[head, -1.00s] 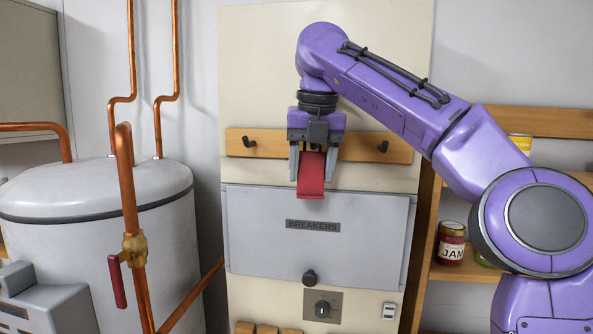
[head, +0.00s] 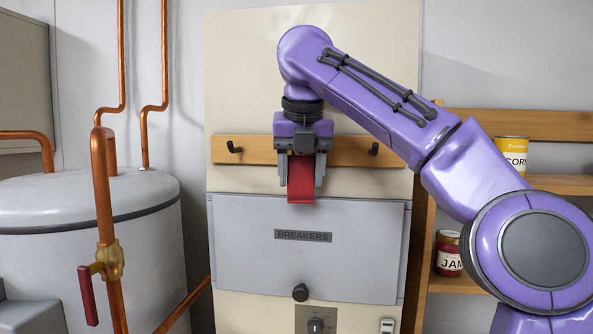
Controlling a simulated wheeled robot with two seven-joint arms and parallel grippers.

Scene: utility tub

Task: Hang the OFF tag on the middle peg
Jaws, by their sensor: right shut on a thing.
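My right gripper (head: 302,170) is in front of the middle of the wooden peg rail (head: 262,151). It is shut on a red tag (head: 301,189), which hangs down between the fingers. No lettering on the tag can be read. The left peg (head: 234,147) and the right peg (head: 374,149) show bare on the rail. The middle peg is hidden behind my gripper and the tag, so I cannot tell whether the tag touches it. My left gripper is not in view.
The grey breaker panel (head: 245,265) with a dark knob (head: 300,292) is just below the tag. Copper pipes (head: 104,200) and a white tank (head: 150,225) stand at left. Shelves at right hold a jam jar (head: 447,255) and a yellow can (head: 512,152).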

